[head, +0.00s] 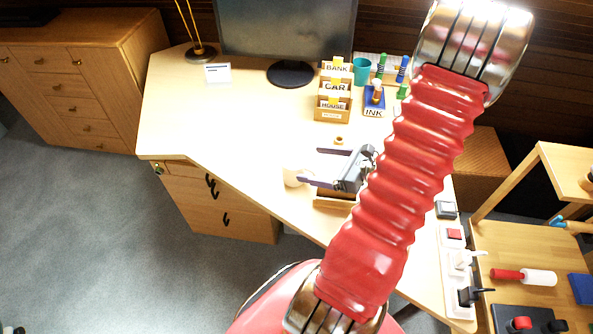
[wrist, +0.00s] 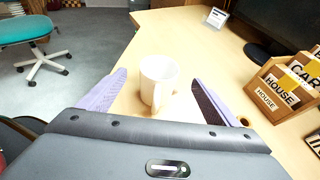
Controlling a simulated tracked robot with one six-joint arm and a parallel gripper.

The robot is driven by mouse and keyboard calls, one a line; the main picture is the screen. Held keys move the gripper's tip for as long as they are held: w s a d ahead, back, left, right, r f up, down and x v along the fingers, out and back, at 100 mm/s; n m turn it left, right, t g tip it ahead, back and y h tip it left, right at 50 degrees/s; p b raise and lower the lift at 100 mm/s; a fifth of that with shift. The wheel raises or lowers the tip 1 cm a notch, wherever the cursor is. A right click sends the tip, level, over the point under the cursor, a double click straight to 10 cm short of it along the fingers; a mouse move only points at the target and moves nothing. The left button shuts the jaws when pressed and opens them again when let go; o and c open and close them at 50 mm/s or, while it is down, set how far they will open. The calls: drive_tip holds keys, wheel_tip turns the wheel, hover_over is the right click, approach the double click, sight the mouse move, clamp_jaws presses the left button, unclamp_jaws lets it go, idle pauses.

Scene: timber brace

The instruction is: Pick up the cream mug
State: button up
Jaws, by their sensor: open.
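The cream mug (head: 293,178) stands upright on the desk near its front edge, partly hidden in the head view by a finger. In the wrist view the mug (wrist: 158,80) appears between my two lilac fingers, with its handle toward the camera and a visible gap on each side. My gripper (head: 308,166) is open and empty. Its fingertips (wrist: 158,77) point toward the mug; whether they reach around it is hard to tell.
The pale desk (head: 230,120) is clear to the left of the mug. A letter holder (head: 333,115), a blue ink pad (head: 374,112) and a teal cup (head: 362,70) stand toward the back, near the monitor (head: 285,28). A small wooden ring (head: 339,140) lies beside my gripper.

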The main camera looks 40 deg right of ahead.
sight(284, 159)
drive_tip(key=shift+x, duration=3.05)
drive_tip(key=shift+x, duration=2.65)
drive_tip(key=shift+c, duration=0.4)
drive_tip(key=c, duration=1.2)
